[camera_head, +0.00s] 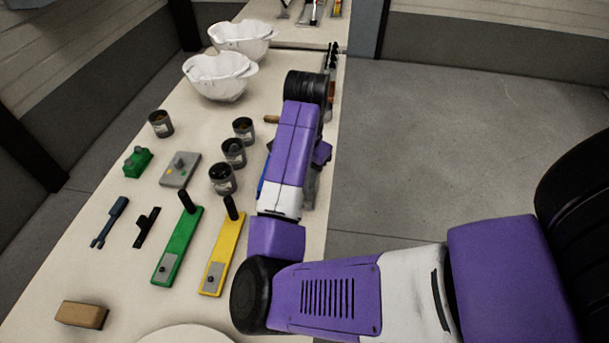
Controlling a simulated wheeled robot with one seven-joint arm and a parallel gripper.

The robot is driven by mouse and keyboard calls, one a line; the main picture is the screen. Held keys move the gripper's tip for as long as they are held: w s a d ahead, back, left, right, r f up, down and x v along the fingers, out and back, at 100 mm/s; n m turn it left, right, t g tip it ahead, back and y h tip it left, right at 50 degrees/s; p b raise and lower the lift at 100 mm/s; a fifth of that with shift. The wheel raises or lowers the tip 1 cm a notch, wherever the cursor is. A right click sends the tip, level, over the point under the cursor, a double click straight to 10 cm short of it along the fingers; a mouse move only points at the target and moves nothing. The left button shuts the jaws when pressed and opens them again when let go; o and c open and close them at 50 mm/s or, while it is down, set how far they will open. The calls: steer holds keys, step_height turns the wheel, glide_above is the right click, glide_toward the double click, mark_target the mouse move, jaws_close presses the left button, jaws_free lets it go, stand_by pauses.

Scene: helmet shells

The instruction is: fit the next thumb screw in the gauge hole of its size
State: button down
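A grey plate (178,174) with small coloured marks lies mid-table, and a grey knob-like piece (180,162) stands up on it. I cannot tell whether it is the gauge or whether the piece is a thumb screw. Three dark cups stand right of it: a back one (243,130), a middle one (233,153) and a front one (222,180). Their contents are too small to tell. My purple arm reaches along the table's right side. My gripper's fingers cannot be made out; the arm hides that area.
Another cup (160,124) and a green block (138,162) stand left. A green bar (178,245) and a yellow bar (222,258) with black handles lie in front. White helmet shells (220,77) stand behind. A brown block (82,314) lies front left. The table's right edge is near my arm.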

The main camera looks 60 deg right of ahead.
steer(key=shift+f+b, duration=1.1)
steer(key=shift+f, duration=0.95)
stand_by(2.0)
steer(key=c, duration=1.2)
jaws_free()
step_height(320, 180, up, 8)
steer(key=shift+s+f+p, duration=0.1)
steer(key=shift+p, duration=1.05)
